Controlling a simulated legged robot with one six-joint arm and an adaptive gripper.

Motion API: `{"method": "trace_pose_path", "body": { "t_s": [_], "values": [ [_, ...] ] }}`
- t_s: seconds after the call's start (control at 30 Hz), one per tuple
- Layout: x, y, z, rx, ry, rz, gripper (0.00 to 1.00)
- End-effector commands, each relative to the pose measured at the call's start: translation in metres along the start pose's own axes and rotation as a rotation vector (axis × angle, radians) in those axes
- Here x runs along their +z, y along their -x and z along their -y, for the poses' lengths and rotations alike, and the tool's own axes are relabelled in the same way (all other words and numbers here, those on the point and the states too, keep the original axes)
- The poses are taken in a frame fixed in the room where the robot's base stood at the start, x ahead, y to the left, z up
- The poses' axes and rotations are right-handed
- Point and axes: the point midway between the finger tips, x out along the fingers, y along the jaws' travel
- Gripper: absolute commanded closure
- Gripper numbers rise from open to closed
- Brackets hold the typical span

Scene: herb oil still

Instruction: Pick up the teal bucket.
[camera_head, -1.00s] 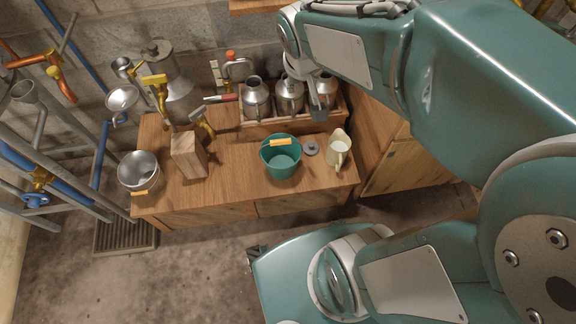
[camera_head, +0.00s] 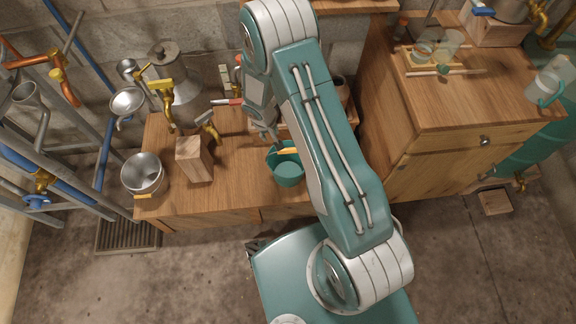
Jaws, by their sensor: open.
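The teal bucket (camera_head: 289,174) stands upright on the wooden workbench, with a yellow grip (camera_head: 287,151) on its handle. My arm covers its right side. My gripper (camera_head: 274,138) points down just behind and above the bucket's far rim, close to the yellow grip. It is open and holds nothing. It looks small and partly shaded here, and I cannot tell whether it touches the handle.
A wooden block (camera_head: 194,160) and a steel bowl (camera_head: 143,174) are left of the bucket. A metal can (camera_head: 176,92) and pipes stand behind. A wooden cabinet (camera_head: 440,120) with glassware is at right. My arm hides the bench's right end.

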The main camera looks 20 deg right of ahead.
Motion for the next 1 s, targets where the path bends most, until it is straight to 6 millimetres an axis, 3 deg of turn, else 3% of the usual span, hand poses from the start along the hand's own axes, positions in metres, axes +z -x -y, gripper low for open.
{"method": "trace_pose_path", "body": {
  "t_s": [0.03, 0.1, 0.23, 0.7, 1.0],
  "values": [
    [0.009, -0.026, 0.009, -0.01, 0.016, 0.023, 0.53],
    [0.018, -0.054, 0.019, -0.023, 0.033, 0.04, 0.53],
    [0.034, -0.091, 0.033, -0.043, 0.053, 0.062, 0.53],
    [0.046, -0.151, 0.043, -0.055, 0.063, 0.074, 0.53],
    [0.045, -0.175, 0.045, -0.055, 0.063, 0.073, 0.53]
  ]
}}
